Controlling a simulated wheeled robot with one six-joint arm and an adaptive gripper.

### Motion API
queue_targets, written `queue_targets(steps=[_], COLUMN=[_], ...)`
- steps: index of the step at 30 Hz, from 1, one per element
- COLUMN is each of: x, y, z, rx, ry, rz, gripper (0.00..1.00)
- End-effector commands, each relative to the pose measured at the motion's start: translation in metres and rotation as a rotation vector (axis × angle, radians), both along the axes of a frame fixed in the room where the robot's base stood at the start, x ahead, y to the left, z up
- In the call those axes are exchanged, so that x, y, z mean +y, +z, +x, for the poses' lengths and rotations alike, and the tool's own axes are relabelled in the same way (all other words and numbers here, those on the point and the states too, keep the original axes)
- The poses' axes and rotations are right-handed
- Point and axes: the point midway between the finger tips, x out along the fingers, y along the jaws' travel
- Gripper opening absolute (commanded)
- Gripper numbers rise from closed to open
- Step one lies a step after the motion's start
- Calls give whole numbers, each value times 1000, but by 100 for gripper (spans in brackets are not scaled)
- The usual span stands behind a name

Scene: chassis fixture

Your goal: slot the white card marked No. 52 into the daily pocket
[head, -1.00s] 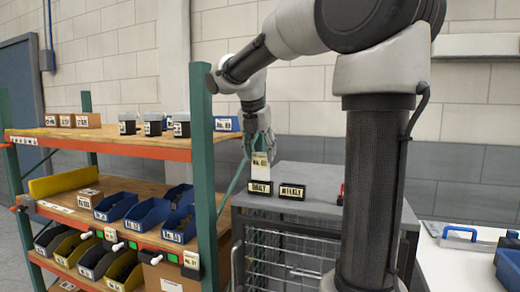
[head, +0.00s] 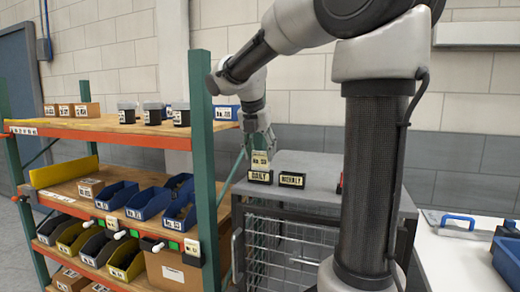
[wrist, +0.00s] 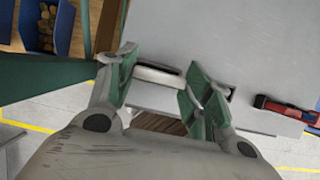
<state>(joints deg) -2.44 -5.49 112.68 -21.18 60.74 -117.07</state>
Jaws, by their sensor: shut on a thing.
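The white card (head: 260,160) with a printed label stands upright at the daily pocket, a small dark holder marked DAILY (head: 260,177) on the grey cart top. Its lower part is hidden behind or inside the pocket's front. My gripper (head: 259,146) is above the pocket, pointing down, with its fingers shut on the upper part of the card. In the wrist view, the green finger pads of my gripper (wrist: 160,84) stand either side of the pale card edge (wrist: 158,75). I cannot tell how deep the card sits.
A dark WEEKLY pocket (head: 292,180) stands just right of the daily one. A green rack post (head: 203,150) and shelves with bins are close on the left. A red item (wrist: 285,106) lies on the cart top (head: 325,160). A white table (head: 460,250) is at the right.

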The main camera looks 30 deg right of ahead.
Motion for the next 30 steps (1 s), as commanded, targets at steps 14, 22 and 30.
queue_targets(steps=[14, 22, 30], x=[0, 2, 19], y=[0, 7, 56], z=[0, -1, -14], rx=[0, -2, -4], ry=[0, 1, 2], rz=[0, 0, 1], gripper=[76, 76, 76])
